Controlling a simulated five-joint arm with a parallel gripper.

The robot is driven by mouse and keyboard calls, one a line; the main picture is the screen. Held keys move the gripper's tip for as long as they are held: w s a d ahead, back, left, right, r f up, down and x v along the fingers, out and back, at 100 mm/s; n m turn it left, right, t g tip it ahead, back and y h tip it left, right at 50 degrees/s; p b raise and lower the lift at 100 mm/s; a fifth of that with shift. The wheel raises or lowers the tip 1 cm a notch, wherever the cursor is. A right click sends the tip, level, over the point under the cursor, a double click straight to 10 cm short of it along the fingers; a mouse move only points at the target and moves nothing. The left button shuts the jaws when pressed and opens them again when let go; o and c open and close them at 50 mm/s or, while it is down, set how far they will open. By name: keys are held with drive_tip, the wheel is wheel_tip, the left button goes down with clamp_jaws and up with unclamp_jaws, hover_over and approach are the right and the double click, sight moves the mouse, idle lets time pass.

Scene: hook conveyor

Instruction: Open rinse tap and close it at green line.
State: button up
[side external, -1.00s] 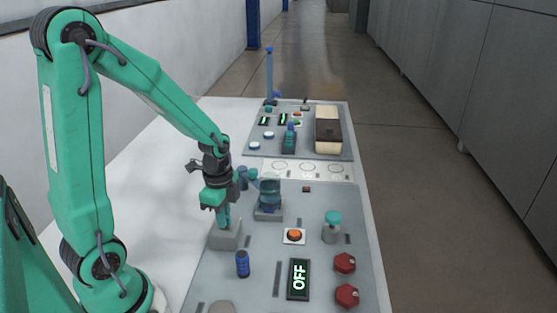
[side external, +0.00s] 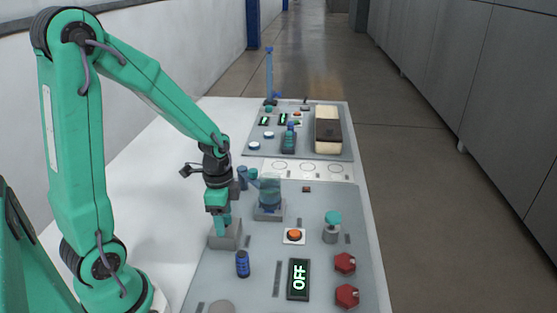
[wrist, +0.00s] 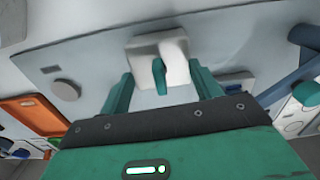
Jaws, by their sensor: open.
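A small teal lever (wrist: 158,76) stands on a pale block (wrist: 174,48) in the wrist view. In the side view the grey block (side external: 225,240) is under my gripper (side external: 221,226), and the fingers hide the lever. My gripper (wrist: 163,92) is open, with one finger on each side of the lever and visible gaps between. A clear bluish vessel (side external: 269,192) sits on a grey stand to the right of my gripper, beside a blue spout-like part (side external: 247,178). I cannot make out a green line or the liquid level.
On the near panel are an orange button (side external: 294,236), a dark blue cylinder (side external: 243,264), a teal-topped knob (side external: 333,220), red knobs (side external: 345,263) and a display reading OFF (side external: 299,279).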

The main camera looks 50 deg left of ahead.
idle(0.4)
drive_tip(key=shift+r, duration=3.55)
drive_tip(key=s+d+r+n+t, duration=0.5)
drive_tip(key=s+d+r+n, duration=0.1)
drive_tip(key=r, duration=0.5)
drive_tip(key=shift+d+n+t, duration=0.3)
drive_tip(key=shift+d+n, duration=0.4)
drive_tip(key=shift+n, duration=0.5)
drive_tip(key=shift+s+r, duration=0.1)
drive_tip(key=shift+c, duration=0.2)
